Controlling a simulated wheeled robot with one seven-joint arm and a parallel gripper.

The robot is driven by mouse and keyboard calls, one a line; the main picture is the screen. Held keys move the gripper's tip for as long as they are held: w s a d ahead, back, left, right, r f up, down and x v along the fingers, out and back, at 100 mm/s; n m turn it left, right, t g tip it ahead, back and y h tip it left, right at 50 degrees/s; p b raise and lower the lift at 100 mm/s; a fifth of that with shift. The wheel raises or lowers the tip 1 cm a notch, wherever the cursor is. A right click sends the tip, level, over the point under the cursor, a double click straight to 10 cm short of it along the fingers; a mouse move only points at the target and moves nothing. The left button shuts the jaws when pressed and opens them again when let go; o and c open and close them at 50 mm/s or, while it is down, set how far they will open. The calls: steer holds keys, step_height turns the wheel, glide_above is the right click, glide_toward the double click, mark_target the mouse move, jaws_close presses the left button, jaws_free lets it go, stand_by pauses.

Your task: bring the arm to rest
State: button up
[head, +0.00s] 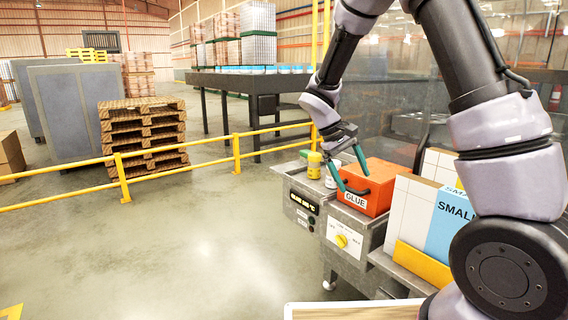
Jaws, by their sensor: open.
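My arm comes in from the upper right and bends down over the grey machine. My gripper (351,172) is open, with two teal fingers spread apart. It is at the orange box labelled GLUE (376,186), with one finger low by the box's left front side and the other near its upper left edge. I cannot tell whether the fingers touch the box.
A yellow-capped bottle (314,165) stands left of the orange box. White panels and a blue box labelled SMALL (452,222) stand to the right. A yellow rail (180,171) crosses the open floor.

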steer(key=s+d+r+m+t+y, duration=0.3)
steer(key=s+r+m+t, duration=0.1)
steer(key=s+r, duration=0.5)
steer(key=s+d+r+m+t+y, duration=0.2)
steer(key=s+r+m+t+y, duration=0.2)
steer(key=s+r, duration=0.5)
step_height(320, 180, up, 4)
steer(key=shift+s+d+r, duration=0.1)
steer(key=shift+s+d, duration=0.25)
steer(key=shift+d, duration=0.05)
